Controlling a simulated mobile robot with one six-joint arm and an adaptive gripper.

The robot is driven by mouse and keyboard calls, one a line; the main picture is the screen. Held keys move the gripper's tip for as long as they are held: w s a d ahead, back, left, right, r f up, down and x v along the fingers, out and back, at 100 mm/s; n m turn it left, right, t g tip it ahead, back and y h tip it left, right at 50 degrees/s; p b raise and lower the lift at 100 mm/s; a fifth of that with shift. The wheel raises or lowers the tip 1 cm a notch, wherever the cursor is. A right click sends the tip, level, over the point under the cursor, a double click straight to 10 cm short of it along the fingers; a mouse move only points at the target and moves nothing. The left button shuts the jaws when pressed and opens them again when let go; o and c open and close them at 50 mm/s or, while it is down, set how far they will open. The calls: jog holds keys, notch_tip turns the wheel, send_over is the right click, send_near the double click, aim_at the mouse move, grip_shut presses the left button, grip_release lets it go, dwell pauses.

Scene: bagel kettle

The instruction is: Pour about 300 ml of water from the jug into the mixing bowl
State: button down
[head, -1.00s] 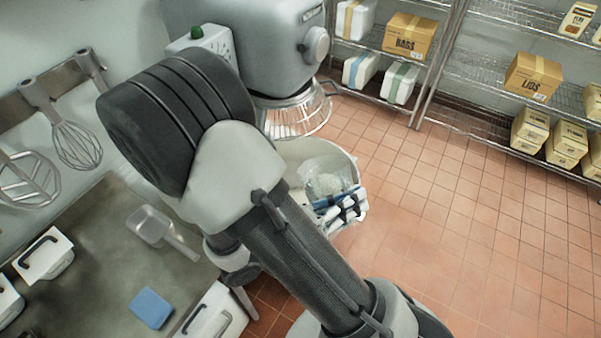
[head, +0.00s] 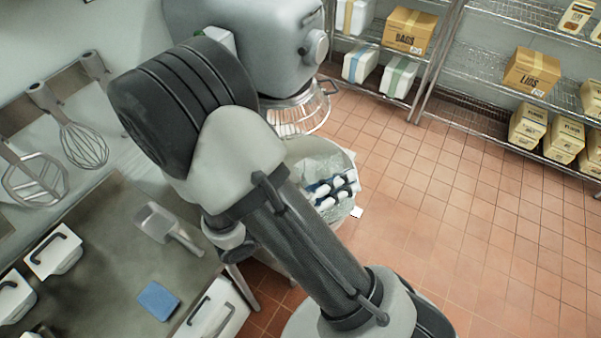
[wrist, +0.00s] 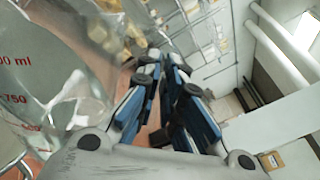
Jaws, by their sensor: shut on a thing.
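The mixing bowl (head: 345,213) is pale and stands under the mixer's wire guard, partly hidden by my arm. The clear jug (head: 318,164) is over the bowl's opening in the head view, its outline hard to make out against the bowl. In the wrist view the jug (wrist: 45,75) fills the left side, with red volume marks. My gripper (head: 334,188), with blue and white fingers, is shut on the jug at its near side; it also shows in the wrist view (wrist: 165,85). The jug's tilt, water level and any stream cannot be made out.
The grey mixer (head: 245,45) stands just behind the bowl. A steel table (head: 100,235) at left holds a scoop (head: 165,228), a blue sponge (head: 158,300) and white lidded bins. Whisks (head: 85,145) hang on the wall. Wire shelves with boxes stand at the back; the tiled floor at right is clear.

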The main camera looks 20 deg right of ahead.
aim_at(353, 208)
jog(key=shift+w+a+r+n+p, duration=0.1)
jog(key=shift+w+r+n+p, duration=0.25)
jog(key=shift+w+n+p, duration=0.35)
dwell(0.7)
jog(key=shift+w+a+f+n+b, duration=0.1)
jog(key=shift+w+f+n+b, duration=0.35)
jog(key=shift+n, duration=0.55)
dwell(2.0)
jog(key=shift+w+n, duration=0.3)
dwell(0.8)
jog(key=shift+s, duration=0.1)
jog(key=s+m, duration=0.2)
jog(key=m, duration=0.1)
jog(key=shift+s, duration=0.4)
jog(key=s+f+m+b, duration=0.1)
jog(key=b, duration=0.1)
jog(key=s+f+m+b, duration=0.1)
jog(key=shift+s+d+f+m+b, duration=0.1)
jog(key=shift+d+f+m+b, duration=0.2)
jog(key=shift+f+b, duration=0.1)
jog(key=shift+r+m, duration=0.1)
jog(key=shift+m, duration=0.2)
jog(key=shift+s+d+f+m+b, duration=0.1)
jog(key=shift+s+f+m+b, duration=0.05)
jog(key=shift+s+m+b, duration=0.3)
jog(key=shift+s+d+f+m+b, duration=0.15)
jog(key=shift+s+m+b, duration=0.1)
jog(key=shift+s, duration=0.25)
jog(key=shift+a, duration=0.1)
